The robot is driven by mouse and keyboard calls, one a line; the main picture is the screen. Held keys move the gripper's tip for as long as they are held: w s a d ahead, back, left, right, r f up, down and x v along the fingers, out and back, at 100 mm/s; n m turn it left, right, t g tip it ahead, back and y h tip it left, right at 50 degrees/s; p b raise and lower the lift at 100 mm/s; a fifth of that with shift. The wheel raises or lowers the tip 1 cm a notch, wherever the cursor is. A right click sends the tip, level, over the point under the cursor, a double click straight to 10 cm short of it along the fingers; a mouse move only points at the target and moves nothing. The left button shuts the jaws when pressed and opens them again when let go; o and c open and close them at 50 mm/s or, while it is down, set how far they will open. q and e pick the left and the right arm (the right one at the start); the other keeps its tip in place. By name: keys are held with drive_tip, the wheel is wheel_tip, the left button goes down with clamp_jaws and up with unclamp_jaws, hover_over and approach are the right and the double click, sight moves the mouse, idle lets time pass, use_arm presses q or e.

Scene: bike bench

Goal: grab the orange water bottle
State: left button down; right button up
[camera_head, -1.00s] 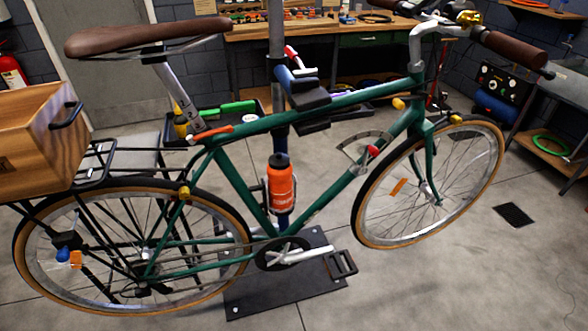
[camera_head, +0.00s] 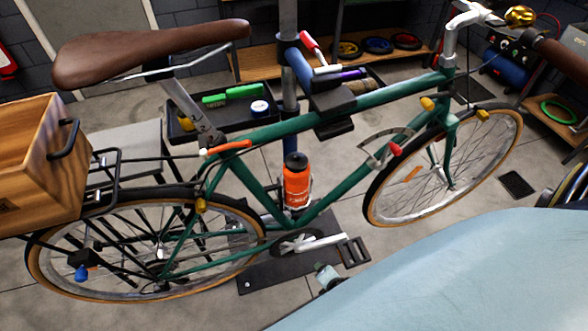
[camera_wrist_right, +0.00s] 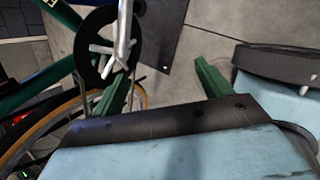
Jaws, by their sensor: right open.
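The orange water bottle (camera_head: 296,186) has a black cap and stands nearly upright in its holder inside the green bike frame (camera_head: 335,205). Its lower end is close to the frame tubes. My right gripper (camera_wrist_right: 162,70) is open, with two green fingers apart and nothing between them. In the right wrist view it is near the bike's black chainring (camera_wrist_right: 88,62) and crank; the bottle does not show there. My light blue right arm fills the lower right of the head view, below and right of the bottle. My left gripper is not in view.
The bike is held on a stand with a post (camera_head: 289,60) and a dark floor plate (camera_head: 262,279). A pedal (camera_head: 353,250) juts out below the bottle. A tool tray (camera_head: 180,128) is behind the frame. A wooden crate (camera_head: 35,150) sits on the rear rack.

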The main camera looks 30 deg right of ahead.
drive_tip(key=w+a+r+n+t+h+p, duration=0.1)
drive_tip(key=w+r+n+t+p, duration=0.4)
drive_tip(key=r, duration=1)
drive_tip(key=n+t+h, duration=0.2)
drive_tip(key=n, duration=0.5)
approach(298, 168)
drive_tip(key=x, duration=0.7)
drive_tip(key=shift+g, duration=0.3)
drive_tip(key=x, duration=0.5)
drive_tip(key=shift+w+d+b, duration=0.15)
drive_tip(key=shift+w+b, duration=0.2)
drive_tip(key=shift+b, duration=0.05)
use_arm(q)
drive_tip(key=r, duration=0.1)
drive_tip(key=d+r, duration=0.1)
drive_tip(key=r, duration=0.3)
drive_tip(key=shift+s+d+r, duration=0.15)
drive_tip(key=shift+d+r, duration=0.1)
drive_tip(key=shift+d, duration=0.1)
use_arm(e)
drive_tip(key=shift+s, duration=0.1)
clamp_jaws()
